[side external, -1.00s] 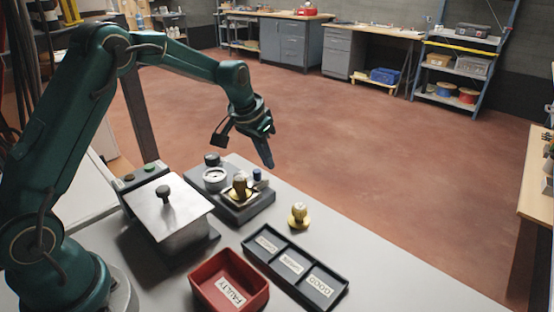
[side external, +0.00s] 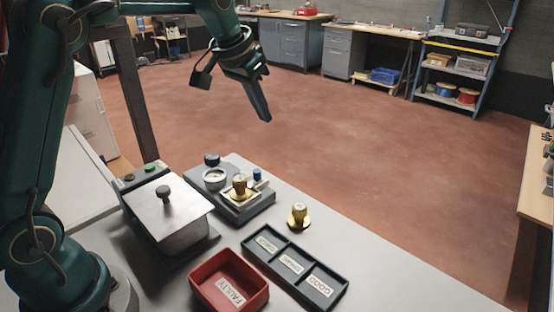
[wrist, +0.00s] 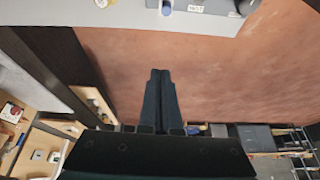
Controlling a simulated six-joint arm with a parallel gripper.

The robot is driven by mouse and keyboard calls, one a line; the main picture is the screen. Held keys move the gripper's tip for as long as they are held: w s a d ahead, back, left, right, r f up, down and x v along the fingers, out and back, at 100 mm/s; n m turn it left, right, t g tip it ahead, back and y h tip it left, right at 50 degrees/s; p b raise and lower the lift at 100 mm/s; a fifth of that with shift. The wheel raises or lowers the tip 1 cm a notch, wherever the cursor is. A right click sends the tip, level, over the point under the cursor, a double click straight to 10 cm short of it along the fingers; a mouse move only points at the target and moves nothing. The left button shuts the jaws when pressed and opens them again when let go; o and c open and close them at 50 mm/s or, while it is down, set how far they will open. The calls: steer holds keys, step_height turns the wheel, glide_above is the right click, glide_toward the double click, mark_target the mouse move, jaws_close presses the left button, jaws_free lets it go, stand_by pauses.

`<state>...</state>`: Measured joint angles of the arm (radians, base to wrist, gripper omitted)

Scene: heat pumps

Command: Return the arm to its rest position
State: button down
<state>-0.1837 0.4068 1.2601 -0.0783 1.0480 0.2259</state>
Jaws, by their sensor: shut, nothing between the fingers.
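My gripper (side external: 266,117) is raised well above the far side of the table, fingers pointing down and to the right. It is shut and empty. In the wrist view the two fingers (wrist: 160,72) lie together over the red floor. No task object is at the gripper. The table edge (wrist: 120,27) shows at the top of the wrist view.
On the table (side external: 385,272) are a lidded metal box (side external: 168,212), a grey test fixture (side external: 250,210) holding a brass part (side external: 240,186), another brass part (side external: 298,215), a red FAULTY bin (side external: 228,282) and a black three-compartment tray (side external: 294,270). The air around the gripper is clear.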

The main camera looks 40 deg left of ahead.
steer(key=s+d+r+t, duration=0.1)
steer(key=s+d+r, duration=0.15)
steer(key=s, duration=0.25)
steer(key=s+d+r, duration=0.2)
steer(key=s+r, duration=0.1)
steer(key=s, duration=0.3)
steer(key=s+d+f, duration=0.1)
steer(key=s+f, duration=0.7)
steer(key=s, duration=0.5)
steer(key=shift+d+f, duration=0.15)
steer(key=shift+f, duration=0.15)
